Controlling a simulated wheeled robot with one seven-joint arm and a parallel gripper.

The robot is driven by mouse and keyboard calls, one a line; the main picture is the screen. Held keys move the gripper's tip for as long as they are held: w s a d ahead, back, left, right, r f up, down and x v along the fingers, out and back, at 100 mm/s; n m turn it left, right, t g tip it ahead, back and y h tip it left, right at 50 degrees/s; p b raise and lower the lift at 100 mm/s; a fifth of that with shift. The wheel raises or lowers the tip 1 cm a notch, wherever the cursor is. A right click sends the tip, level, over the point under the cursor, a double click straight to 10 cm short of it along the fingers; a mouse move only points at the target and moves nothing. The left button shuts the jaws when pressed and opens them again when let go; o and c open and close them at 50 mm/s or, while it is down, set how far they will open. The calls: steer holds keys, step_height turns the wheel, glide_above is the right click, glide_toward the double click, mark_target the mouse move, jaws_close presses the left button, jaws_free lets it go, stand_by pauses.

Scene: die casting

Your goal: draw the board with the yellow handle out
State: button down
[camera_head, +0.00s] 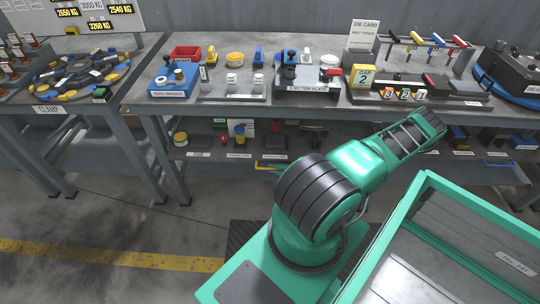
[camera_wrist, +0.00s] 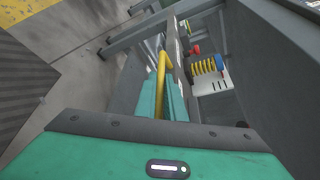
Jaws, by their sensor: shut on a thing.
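The yellow handle (camera_wrist: 161,75) is a bar in the middle of the wrist view. My gripper (camera_wrist: 163,100) is around it, with a teal finger on either side, and is shut on it. The lower end of the handle is hidden by the gripper's body. I cannot clearly tell the board that the handle belongs to. In the head view a small yellow bar (camera_head: 267,167) shows under the bench front, left of my arm; the gripper itself is mostly hidden there.
The grey bench (camera_head: 140,97) has die parts on top and a lower shelf with several small parts. In the wrist view a yellow coil (camera_wrist: 204,67) and a white perforated plate (camera_wrist: 213,84) are to the handle's right. Open floor (camera_head: 110,225) lies at front left.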

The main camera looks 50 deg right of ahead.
steer(key=shift+s+a+f, duration=0.1)
steer(key=shift+s+a, duration=0.1)
steer(key=shift+a, duration=0.1)
steer(key=shift+s+a, duration=0.65)
steer(key=shift+a, duration=0.2)
steer(key=shift+s+a, duration=0.65)
steer(key=shift+a, duration=0.05)
steer(key=shift+s, duration=0.1)
steer(key=shift+s+a, duration=0.55)
steer(key=shift+a, duration=0.2)
